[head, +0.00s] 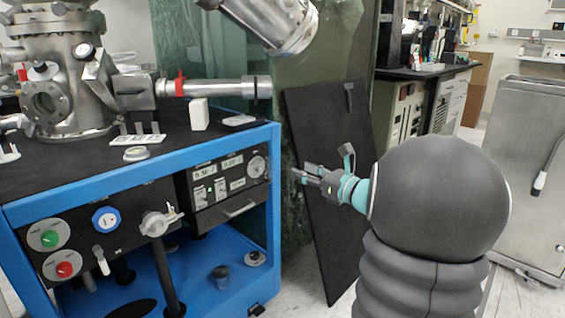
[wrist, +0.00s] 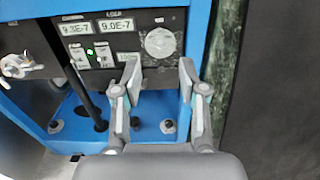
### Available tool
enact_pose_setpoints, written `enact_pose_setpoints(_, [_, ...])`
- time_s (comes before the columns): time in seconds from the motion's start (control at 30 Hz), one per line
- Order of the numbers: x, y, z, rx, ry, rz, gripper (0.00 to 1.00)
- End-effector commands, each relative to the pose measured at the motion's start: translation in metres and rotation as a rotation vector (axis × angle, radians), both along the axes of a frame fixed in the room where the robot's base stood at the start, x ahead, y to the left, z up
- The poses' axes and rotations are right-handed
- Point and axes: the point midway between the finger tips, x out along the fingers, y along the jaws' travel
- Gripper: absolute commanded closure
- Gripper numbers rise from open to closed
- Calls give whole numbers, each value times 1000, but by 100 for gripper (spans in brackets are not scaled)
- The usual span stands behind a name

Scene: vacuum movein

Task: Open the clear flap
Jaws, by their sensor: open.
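The black instrument panel (head: 228,182) has lit readouts and sits in the blue frame's right bay. A pale bar handle (head: 240,208) runs along its lower part. The outline of a clear flap cannot be made out for certain against the panel. My gripper (head: 301,174) is right of the panel in the head view, apart from it, open and empty. In the wrist view my gripper (wrist: 160,78) has its fingers spread below a round grey dial (wrist: 160,42) on the panel. The fingers hide part of the panel's lower edge.
The blue frame's right post (head: 276,190) stands between the panel and my gripper in the head view. A dark board (head: 325,130) leans behind my gripper. A valve handle (head: 160,222) sticks out at the panel's left. A steel cabinet (head: 525,180) stands at right.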

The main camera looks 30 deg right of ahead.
Motion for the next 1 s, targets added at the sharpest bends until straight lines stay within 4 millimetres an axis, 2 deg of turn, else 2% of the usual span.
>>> enact_pose_setpoints(0.2, [39, 15, 0, 0, 0, 3, 58])
enact_pose_setpoints(0.4, [66, 25, 0, 1, 0, 1, 58])
enact_pose_setpoints(0.6, [79, 29, 0, 1, 0, -1, 58])
enact_pose_setpoints(0.9, [80, 29, 0, 1, 0, -2, 58])
enact_pose_setpoints(0.97, [80, 29, 0, 1, 0, -2, 70])
enact_pose_setpoints(1.0, [80, 29, 0, 1, 0, -2, 80])
